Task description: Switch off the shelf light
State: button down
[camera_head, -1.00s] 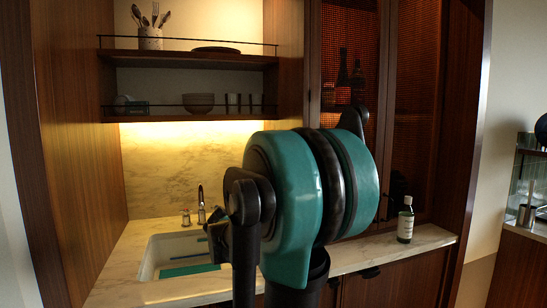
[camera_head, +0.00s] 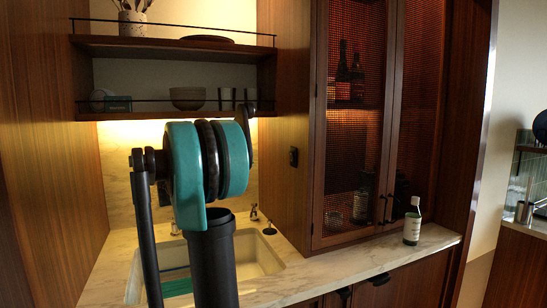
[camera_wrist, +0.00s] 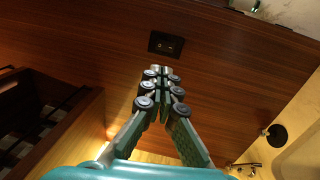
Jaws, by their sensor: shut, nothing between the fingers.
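The light under the lower shelf (camera_head: 175,112) is on and casts a warm yellow glow on the marble wall (camera_head: 118,150). A small black switch plate (camera_head: 293,156) is on the wooden side panel right of the shelves. In the wrist view the black plate (camera_wrist: 166,44) shows two small marks, too small to read. My gripper (camera_wrist: 161,71) is shut and empty, with its fingertips just below the plate in the picture. A gap to the panel seems to remain, but I cannot tell how wide. In the head view my arm hides the gripper.
The sink (camera_head: 245,250) is partly behind my arm. A labelled bottle (camera_head: 412,222) stands on the marble counter (camera_head: 345,262). Bowls (camera_head: 187,98) and cups sit on the lower shelf.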

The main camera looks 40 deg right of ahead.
aim_at(291, 154)
jog(key=x, duration=1.4)
jog(key=shift+d, duration=0.1)
jog(key=shift+s+d+r, duration=0.1)
jog(key=shift+d+r, duration=0.05)
jog(key=shift+d, duration=0.1)
jog(key=shift+a, duration=0.1)
